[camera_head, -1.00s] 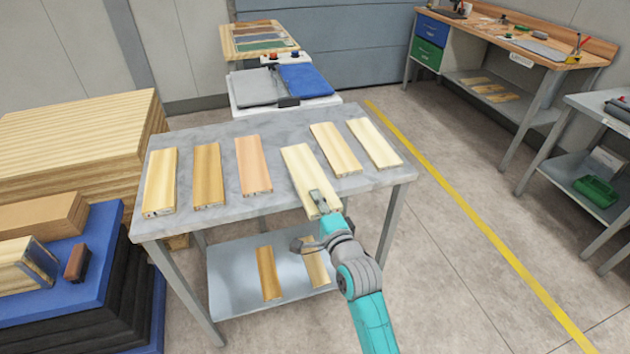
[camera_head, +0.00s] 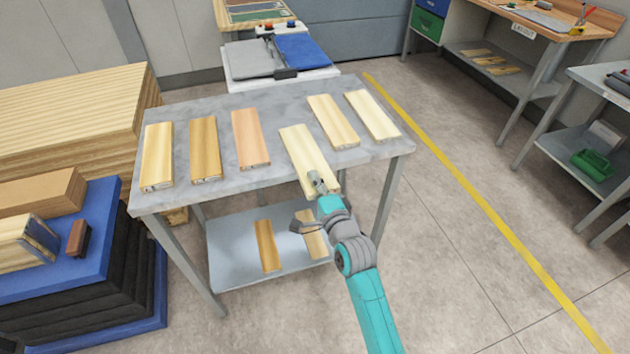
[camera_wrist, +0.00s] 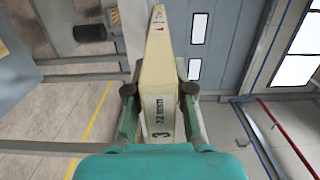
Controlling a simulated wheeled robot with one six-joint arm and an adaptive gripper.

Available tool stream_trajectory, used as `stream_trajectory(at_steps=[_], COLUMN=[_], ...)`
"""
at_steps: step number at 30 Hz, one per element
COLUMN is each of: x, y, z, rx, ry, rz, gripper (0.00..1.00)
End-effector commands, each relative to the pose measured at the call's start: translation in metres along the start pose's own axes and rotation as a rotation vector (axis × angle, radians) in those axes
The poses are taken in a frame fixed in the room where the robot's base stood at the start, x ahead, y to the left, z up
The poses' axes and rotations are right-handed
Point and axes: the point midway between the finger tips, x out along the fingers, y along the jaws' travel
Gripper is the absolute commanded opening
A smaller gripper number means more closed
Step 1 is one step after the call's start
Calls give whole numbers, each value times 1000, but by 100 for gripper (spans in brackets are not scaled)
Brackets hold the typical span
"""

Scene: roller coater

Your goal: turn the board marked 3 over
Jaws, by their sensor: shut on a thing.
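The board marked 3 (camera_head: 299,145) is pale wood and lies lengthwise over the front of the grey table, its near end reaching past or above the front edge. In the wrist view, the board (camera_wrist: 160,75) runs away from me, with "3" and "22 mm" printed near the held end. My gripper (camera_head: 317,183) is shut on its near end; in the wrist view, the jaws (camera_wrist: 159,118) press on either side. Whether the far end touches the table is hard to tell.
Three boards, including a pinkish one (camera_head: 250,138), lie left on the table (camera_head: 215,105); two pale boards (camera_head: 333,120) lie close on the right. A lower shelf (camera_head: 235,240) holds two more pieces. Stacked wood and blue pads (camera_head: 95,255) stand left; floor (camera_head: 440,250) is clear right.

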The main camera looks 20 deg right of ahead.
Motion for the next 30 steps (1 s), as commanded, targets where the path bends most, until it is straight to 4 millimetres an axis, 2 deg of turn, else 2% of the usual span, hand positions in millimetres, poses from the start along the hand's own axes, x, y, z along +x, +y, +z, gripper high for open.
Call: stream_trajectory(at_steps=[3, 4, 6, 7, 16, 20, 23, 30], x=[0, 0, 0, 0, -1, -9, -22, -67], y=[-1, -1, -1, -1, 0, 0, 1, 1], z=[0, 0, 0, 0, 0, 0, 0, 0], rx=[0, 0, 0, 0, 0, 0, 0, 0], ry=[0, 0, 0, 0, 0, 0, 0, 1], rz=[-2, -2, -2, -1, 1, 1, 1, 1], gripper=[0, 30, 47, 52, 52, 52, 52, 52])
